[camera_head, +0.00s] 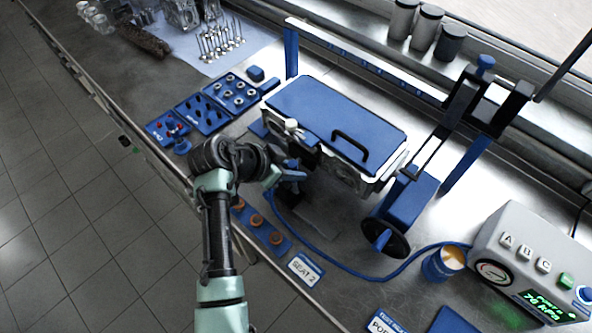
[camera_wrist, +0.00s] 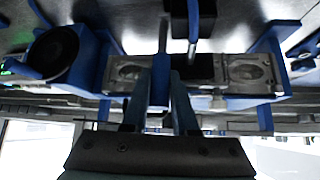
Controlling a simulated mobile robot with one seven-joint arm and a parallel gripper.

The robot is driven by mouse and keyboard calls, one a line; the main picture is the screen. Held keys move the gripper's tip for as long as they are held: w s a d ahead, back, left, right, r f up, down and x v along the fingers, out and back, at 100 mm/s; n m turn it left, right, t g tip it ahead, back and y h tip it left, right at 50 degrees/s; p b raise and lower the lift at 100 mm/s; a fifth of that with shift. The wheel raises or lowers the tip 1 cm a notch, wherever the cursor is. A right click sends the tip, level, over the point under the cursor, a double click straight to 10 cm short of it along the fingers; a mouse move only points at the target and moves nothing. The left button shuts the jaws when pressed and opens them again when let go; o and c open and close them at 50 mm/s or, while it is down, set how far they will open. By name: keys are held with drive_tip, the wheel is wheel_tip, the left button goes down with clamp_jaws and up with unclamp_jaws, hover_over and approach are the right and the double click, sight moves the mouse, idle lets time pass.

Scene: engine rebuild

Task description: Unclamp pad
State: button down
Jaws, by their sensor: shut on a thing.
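The blue pad (camera_head: 310,105), with a black handle (camera_head: 350,147), lies flat on top of the metal engine head (camera_head: 345,178) in the head view. My gripper (camera_head: 288,175) is at the near left side of the head, below the pad's edge. In the wrist view my gripper (camera_wrist: 158,103) has its two dark fingers on either side of a narrow blue handle (camera_wrist: 160,82) and is shut on it. The engine head (camera_wrist: 250,72) shows its round chambers behind the fingers. The exact contact on the handle is partly hidden by the fingers.
A blue stand with a black wheel (camera_head: 384,237) is right of the head. A grey control box (camera_head: 535,260) with a lit display sits at lower right. A blue hose (camera_head: 325,262) crosses the bench. Blue part trays (camera_head: 203,113) lie to the left.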

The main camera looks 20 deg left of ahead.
sight(294, 183)
drive_tip(key=s+f+t+h+b, duration=0.1)
drive_tip(key=s+t+b, duration=0.1)
drive_tip(key=b, duration=0.4)
drive_tip(key=s+a+f+t+h+b, duration=0.1)
drive_tip(key=t+b, duration=0.1)
drive_tip(key=b, duration=0.3)
drive_tip(key=s+a+f+t+h+b, duration=0.1)
drive_tip(key=s+t+b, duration=0.1)
drive_tip(key=b, duration=0.4)
drive_tip(key=shift+s+f+m+t+b, duration=0.1)
drive_tip(key=shift+s+m+t+b, duration=0.2)
drive_tip(key=shift+s+m+t, duration=0.1)
drive_tip(key=shift+s+a+b, duration=0.1)
drive_tip(key=shift+b, duration=0.5)
drive_tip(key=shift+t+h, duration=0.3)
drive_tip(key=shift+t, duration=0.1)
drive_tip(key=c, duration=0.7)
unclamp_jaws()
drive_tip(key=shift+s+b, duration=0.15)
drive_tip(key=shift+b, duration=0.15)
